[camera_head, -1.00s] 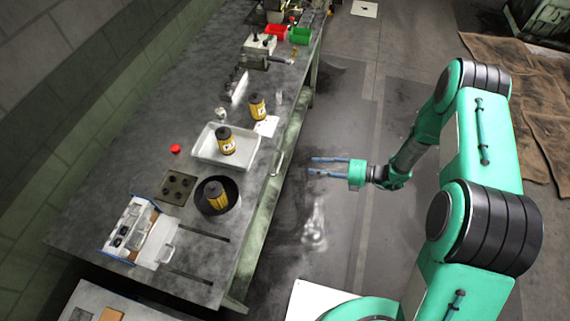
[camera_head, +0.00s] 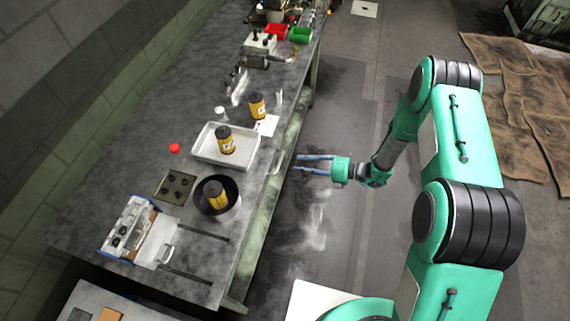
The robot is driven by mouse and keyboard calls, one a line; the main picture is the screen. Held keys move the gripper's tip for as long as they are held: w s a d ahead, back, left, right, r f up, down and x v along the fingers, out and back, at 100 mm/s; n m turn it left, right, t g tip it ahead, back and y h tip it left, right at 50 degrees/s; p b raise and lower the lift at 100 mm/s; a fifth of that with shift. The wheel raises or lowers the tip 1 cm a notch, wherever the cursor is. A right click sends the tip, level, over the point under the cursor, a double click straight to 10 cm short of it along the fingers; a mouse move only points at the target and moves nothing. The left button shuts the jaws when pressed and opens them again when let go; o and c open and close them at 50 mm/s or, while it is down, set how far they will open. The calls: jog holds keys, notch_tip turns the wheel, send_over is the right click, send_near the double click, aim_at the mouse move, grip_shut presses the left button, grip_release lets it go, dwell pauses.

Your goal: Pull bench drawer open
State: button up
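The long grey bench (camera_head: 110,190) runs from the lower left to the top of the view. Its green front side faces right, and a small pale handle (camera_head: 277,161) shows at that edge, level with the white tray. The outline of the drawer front around the handle is too dark and small to make out. My gripper (camera_head: 297,164) is just right of the handle, with its two blue fingers pointing left toward it. The fingers are apart with nothing between them, and a small gap shows between the fingertips and the handle.
On the bench are a white tray (camera_head: 195,152) with a yellow-black can, a dark round pan (camera_head: 231,204) with another, a third can (camera_head: 257,106), and a red cap (camera_head: 174,148). The floor (camera_head: 345,110) right of the bench is clear around my gripper.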

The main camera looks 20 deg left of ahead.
aim_at(280, 163)
jog(key=x, duration=0.7)
jog(key=shift+a+b, duration=0.3)
jog(key=shift+b, duration=0.1)
jog(key=shift+c, duration=0.5)
grip_shut()
